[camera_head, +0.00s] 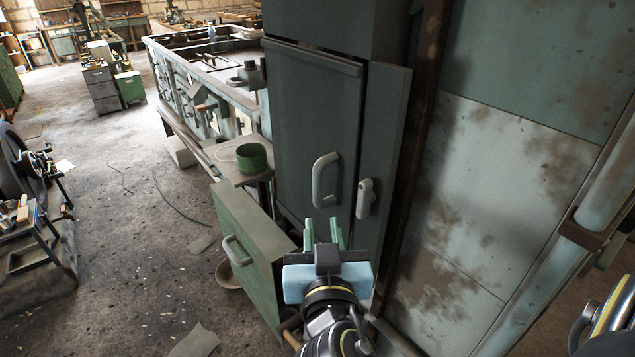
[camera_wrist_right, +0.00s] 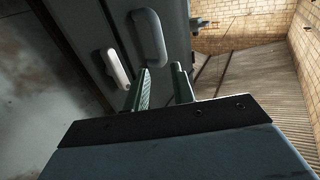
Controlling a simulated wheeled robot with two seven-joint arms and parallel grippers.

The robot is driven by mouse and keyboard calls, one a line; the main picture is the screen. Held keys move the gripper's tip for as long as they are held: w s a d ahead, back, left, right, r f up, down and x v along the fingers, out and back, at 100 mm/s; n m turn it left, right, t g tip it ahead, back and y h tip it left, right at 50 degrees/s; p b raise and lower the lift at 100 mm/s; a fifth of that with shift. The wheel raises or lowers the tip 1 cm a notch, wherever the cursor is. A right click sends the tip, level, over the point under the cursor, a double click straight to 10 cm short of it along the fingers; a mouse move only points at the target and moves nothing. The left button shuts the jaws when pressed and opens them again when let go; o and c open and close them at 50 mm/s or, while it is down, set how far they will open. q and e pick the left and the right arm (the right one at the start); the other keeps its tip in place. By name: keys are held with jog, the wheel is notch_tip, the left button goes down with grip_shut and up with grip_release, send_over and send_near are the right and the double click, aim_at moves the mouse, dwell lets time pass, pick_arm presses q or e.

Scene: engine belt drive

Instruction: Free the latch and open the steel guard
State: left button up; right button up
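The steel guard (camera_head: 312,120) is a tall dark green door that looks shut in the head view. A pale loop handle (camera_head: 325,180) is on it, and it also shows in the right wrist view (camera_wrist_right: 149,37). A pale latch lever (camera_head: 365,198) hangs upright on the narrow panel right of the guard; it also shows in the right wrist view (camera_wrist_right: 118,69). My right gripper (camera_head: 323,230) is open and empty, below the handle and latch, apart from both. Its fingers (camera_wrist_right: 163,80) point toward the guard in the wrist view. My left gripper is out of view.
An open green door or drawer front (camera_head: 250,255) with a handle stands left of my right gripper. A green round pot (camera_head: 252,157) sits on a small shelf above it. A stained pale wall (camera_head: 480,200) is to the right. Floor on the left is mostly free.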

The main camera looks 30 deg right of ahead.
aim_at(317, 186)
jog(key=p+x, duration=0.3)
jog(key=x, duration=0.9)
jog(key=shift+p, duration=0.3)
jog(key=shift+w+d+f, duration=0.1)
jog(key=shift+w+d, duration=0.25)
jog(key=shift+w, duration=0.15)
grip_shut()
